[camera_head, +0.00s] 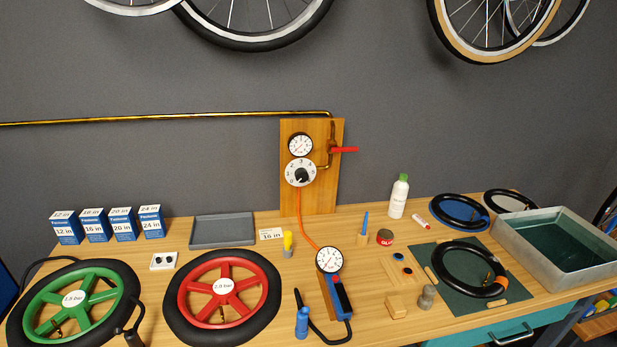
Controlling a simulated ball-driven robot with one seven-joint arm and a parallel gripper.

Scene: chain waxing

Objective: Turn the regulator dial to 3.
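The regulator dial (300,173) is a white numbered disc with a black knob at its middle. It is mounted on an upright wooden board (323,199) against the grey wall. The numbers and the knob's pointer are too small to read surely. A round white gauge (300,145) sits just above the dial. A red lever (344,150) stands out to the right on the pipe fitting. An orange hose (303,222) runs down from the dial. My gripper is not in the picture.
The wooden bench (235,325) holds a green wheel (37,318), a red wheel (188,313), a hand-held inflator gauge (330,260), a white bottle (398,197) and a water tray (541,232). Bicycle wheels hang above.

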